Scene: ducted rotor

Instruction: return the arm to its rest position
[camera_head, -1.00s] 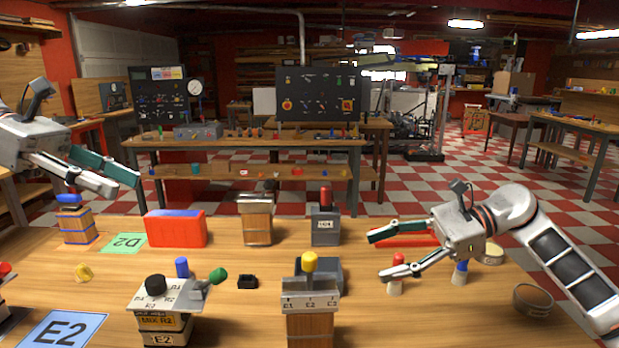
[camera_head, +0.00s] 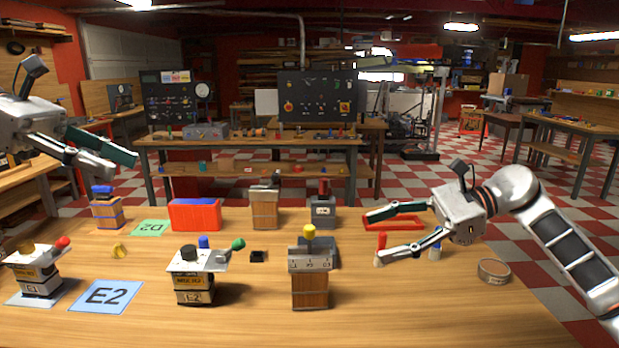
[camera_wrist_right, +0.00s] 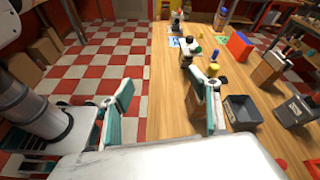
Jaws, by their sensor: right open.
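My right arm comes in from the right in the head view, over the table's right side. Its gripper (camera_head: 375,238) is open, with the fingers wide apart and nothing held. The same gripper shows in the right wrist view (camera_wrist_right: 165,105), also empty, with table edge and checkered floor behind. My left gripper (camera_head: 124,167) is at the upper left in the head view, fingers apart and empty, above a blue-topped wooden block (camera_head: 105,212).
The wooden table (camera_head: 420,318) holds a red-and-blue box (camera_head: 194,215), a lever block (camera_head: 192,292), a yellow-knobbed block (camera_head: 309,291) and a red frame (camera_head: 405,224). A round tin (camera_head: 494,270) lies near the right edge. The front right is clear.

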